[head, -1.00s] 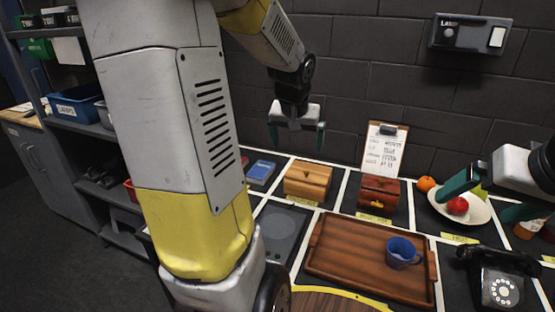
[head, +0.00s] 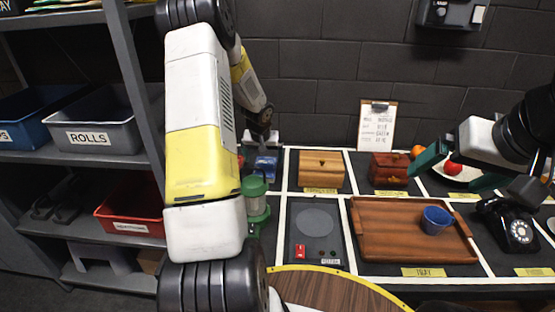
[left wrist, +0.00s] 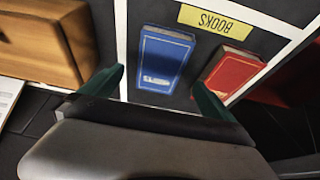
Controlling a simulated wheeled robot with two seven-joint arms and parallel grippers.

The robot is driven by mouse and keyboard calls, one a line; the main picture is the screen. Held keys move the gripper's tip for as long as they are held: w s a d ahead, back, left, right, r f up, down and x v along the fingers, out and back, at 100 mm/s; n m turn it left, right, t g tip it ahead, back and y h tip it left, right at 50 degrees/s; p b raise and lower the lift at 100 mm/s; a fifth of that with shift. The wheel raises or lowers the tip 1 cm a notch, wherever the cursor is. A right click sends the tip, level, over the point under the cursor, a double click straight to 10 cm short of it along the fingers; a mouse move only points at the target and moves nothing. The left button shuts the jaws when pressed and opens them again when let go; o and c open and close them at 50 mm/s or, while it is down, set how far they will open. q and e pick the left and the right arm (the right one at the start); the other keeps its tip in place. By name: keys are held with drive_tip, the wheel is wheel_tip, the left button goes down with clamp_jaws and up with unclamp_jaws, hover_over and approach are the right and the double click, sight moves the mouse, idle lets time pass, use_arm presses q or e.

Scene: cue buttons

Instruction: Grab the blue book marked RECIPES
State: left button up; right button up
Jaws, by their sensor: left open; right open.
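The blue book (left wrist: 166,60) lies flat on the dark counter beside a red book (left wrist: 232,72), under a yellow BOOKS label (left wrist: 215,19) in the left wrist view. A pale mark on its cover is too blurred to read. In the head view the blue book (head: 266,164) is partly hidden by my left gripper (head: 262,147). In the left wrist view my left gripper (left wrist: 158,80) is open, its teal fingers to either side of the blue book's near end, with nothing held. My right gripper (head: 441,180) is open and empty at the right, near the fruit plate.
A green lantern-like object (head: 256,197) stands close in front of the books. A wooden box (head: 321,168) is to their right. A wooden tray (head: 385,258) with a blue mug (head: 436,220), and a black telephone (head: 508,222), lie further right. Shelves with bins (head: 92,128) are left.

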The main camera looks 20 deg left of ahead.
sight(265, 167)
use_arm(q)
drive_tip(key=x, duration=0.6)
drive_tip(key=shift+w+a+f, duration=0.1)
drive_tip(key=shift+w+f, duration=0.1)
drive_tip(key=shift+w, duration=0.05)
drive_tip(key=shift+r, duration=0.1)
drive_tip(key=c, duration=1.6)
